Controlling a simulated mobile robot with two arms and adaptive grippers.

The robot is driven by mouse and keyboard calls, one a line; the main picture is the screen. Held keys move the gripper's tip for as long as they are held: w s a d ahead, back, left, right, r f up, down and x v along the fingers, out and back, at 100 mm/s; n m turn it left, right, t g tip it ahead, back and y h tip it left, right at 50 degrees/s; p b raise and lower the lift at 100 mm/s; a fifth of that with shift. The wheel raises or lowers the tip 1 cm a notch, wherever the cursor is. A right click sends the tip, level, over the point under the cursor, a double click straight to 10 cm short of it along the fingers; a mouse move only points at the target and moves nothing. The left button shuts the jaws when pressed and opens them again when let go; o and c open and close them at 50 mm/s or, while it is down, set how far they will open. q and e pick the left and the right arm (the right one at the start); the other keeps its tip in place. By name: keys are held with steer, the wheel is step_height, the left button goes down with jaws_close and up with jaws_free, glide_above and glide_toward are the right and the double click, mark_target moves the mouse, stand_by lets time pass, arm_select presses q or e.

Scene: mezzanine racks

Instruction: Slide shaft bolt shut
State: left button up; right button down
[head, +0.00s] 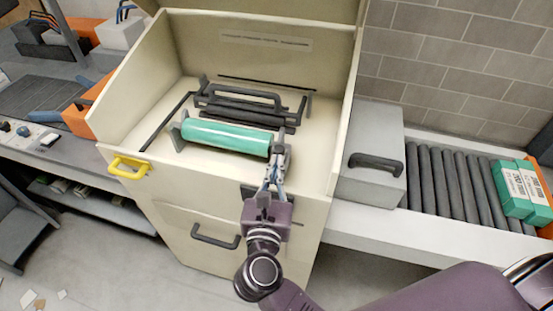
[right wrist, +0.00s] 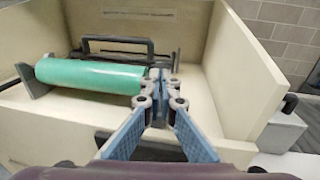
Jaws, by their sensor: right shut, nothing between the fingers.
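A green roll (head: 226,137) lies across the inside of an open cream cabinet (head: 150,85), between dark end brackets. It also shows in the right wrist view (right wrist: 90,74). A dark bar frame with a raised handle (head: 240,95) stands behind it. I cannot make out the shaft bolt clearly; dark parts at the roll's right end are partly hidden by my fingers. My right gripper (head: 278,158) is shut and empty at that right end, above the cabinet's front wall. Its fingertips also show in the right wrist view (right wrist: 160,78). My left gripper is not in view.
A yellow handle (head: 129,168) sits on the cabinet's front left edge, and a black handle (head: 215,238) lower on its front. At right stand a grey box (head: 372,130) and a roller conveyor (head: 455,185) with green-and-white packs (head: 520,190). A cluttered bench lies at left.

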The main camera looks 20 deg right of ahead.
mark_target(281, 152)
steer(key=shift+w+d, duration=0.2)
steer(key=shift+w, duration=0.2)
steer(key=x, duration=0.4)
steer(key=shift+w+d, duration=0.15)
steer(key=shift+d, duration=0.3)
steer(key=shift+r, duration=0.15)
steer(key=shift+s+a, duration=0.3)
steer(key=shift+s, duration=0.3)
steer(key=v, duration=1.1)
